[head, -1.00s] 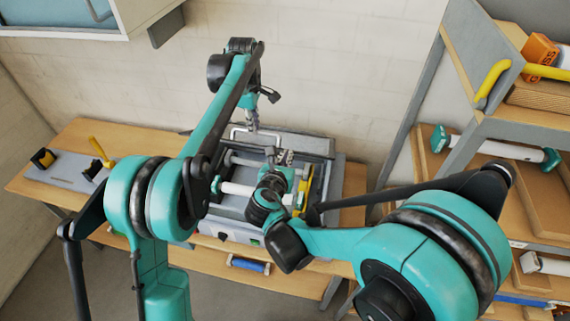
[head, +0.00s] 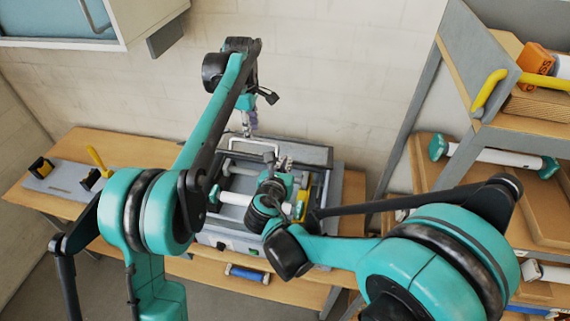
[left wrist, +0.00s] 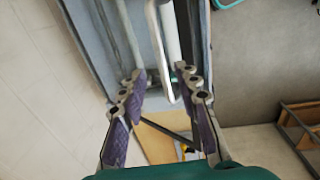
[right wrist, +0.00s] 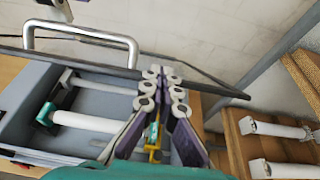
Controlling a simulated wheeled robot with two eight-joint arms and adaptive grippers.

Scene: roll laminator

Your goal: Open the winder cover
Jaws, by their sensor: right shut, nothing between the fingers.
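The laminator (head: 225,238) stands on the wooden bench with its roller bay exposed. The winder cover (head: 308,155) is a grey panel at the back of the bay, with a silver loop handle (head: 255,145); its exact angle is hard to tell. The handle also shows in the right wrist view (right wrist: 82,32) and the left wrist view (left wrist: 160,50). My left gripper (head: 247,134) is above the handle, its fingers apart in the left wrist view (left wrist: 168,95); I see no grip on the handle. My right gripper (right wrist: 161,82) is shut and empty, over the bay's right part.
A wooden shelf (head: 490,190) with spare rolls stands close on the right. A wall cabinet (head: 75,25) hangs at upper left. The bench left of the laminator holds a grey plate (head: 68,182) with yellow-and-black parts.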

